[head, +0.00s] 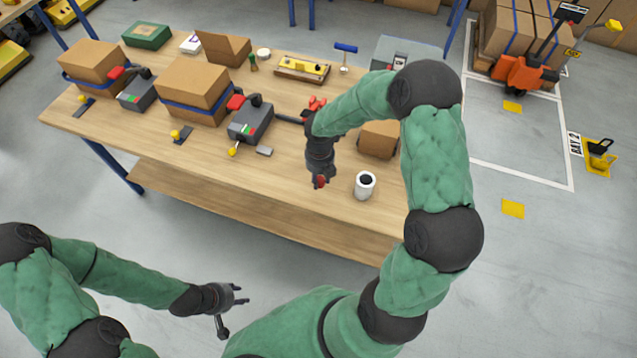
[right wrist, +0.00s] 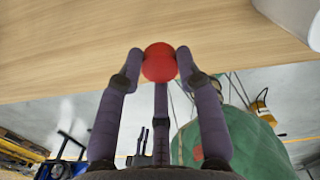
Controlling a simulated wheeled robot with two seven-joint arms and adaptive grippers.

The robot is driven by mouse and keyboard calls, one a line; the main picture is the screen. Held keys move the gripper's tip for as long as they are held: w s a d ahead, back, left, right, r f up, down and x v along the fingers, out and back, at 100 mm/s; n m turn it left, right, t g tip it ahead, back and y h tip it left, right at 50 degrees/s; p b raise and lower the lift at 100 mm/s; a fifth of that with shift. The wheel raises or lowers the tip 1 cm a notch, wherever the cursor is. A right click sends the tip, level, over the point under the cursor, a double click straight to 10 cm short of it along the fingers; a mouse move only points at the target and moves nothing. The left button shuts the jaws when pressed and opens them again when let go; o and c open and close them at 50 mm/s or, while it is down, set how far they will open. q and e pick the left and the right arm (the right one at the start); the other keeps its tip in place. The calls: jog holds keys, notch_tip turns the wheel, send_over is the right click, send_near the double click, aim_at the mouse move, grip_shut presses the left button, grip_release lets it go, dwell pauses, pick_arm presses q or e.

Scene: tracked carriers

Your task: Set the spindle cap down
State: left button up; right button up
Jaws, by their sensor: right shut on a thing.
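My right gripper (head: 320,178) is shut on a small round red piece, which I take to be the spindle cap (head: 321,182). The cap also shows in the right wrist view (right wrist: 159,63), pinched between the fingertips. The gripper points down over the wooden bench near its front edge. I cannot tell whether the cap touches the bench top. My left gripper (head: 233,307) is open and empty, with its fingers spread, in front of the bench and away from the cap.
A white cup with a dark inside (head: 365,185) stands just right of my right gripper. Behind it is a cardboard box (head: 379,139). A grey strapping device (head: 250,124) and strapped box (head: 193,91) stand to the left. The bench (head: 240,180) is clear along its front.

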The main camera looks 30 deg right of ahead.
aim_at(319, 178)
jog(key=shift+w+f, duration=0.3)
jog(key=shift+f, duration=0.1)
jog(key=shift+w+d+f+b, duration=0.15)
jog(key=shift+f+b, duration=0.65)
jog(key=shift+f, duration=0.85)
jog(key=shift+f, duration=0.2)
jog(key=o, duration=1.1)
jog(key=shift+o, duration=0.2)
